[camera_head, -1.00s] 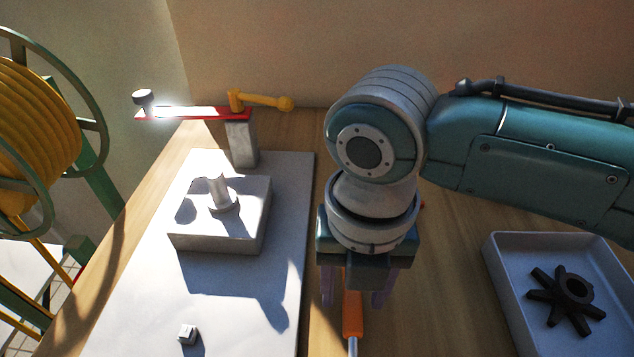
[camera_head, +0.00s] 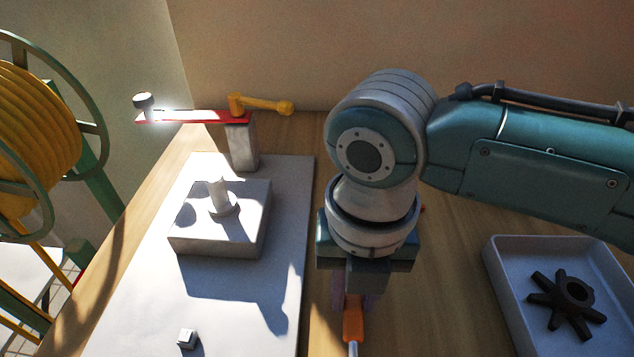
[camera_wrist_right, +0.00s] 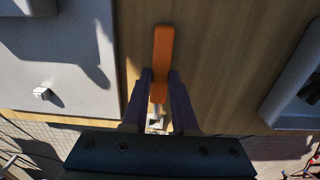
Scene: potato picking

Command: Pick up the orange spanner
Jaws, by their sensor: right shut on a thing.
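The orange spanner (camera_head: 353,322) shows below my right gripper in the head view, its orange handle toward the gripper and its metal shaft running to the bottom edge. My right gripper (camera_head: 353,300) points down over the wooden table, its fingers close together on either side of the handle. In the right wrist view the orange spanner (camera_wrist_right: 162,62) lies along the wood, with its lower end between the fingers of my right gripper (camera_wrist_right: 160,85). The fingers are shut on the handle. Whether it is lifted off the table cannot be told. My left gripper is not in view.
A white board (camera_head: 150,310) with a grey block and peg (camera_head: 220,225) lies left of the spanner. A grey tray (camera_head: 500,262) holding a dark star-shaped part (camera_head: 565,303) is at the right. A red and yellow clamp (camera_head: 235,105) stands behind. A yellow reel (camera_head: 40,140) is far left.

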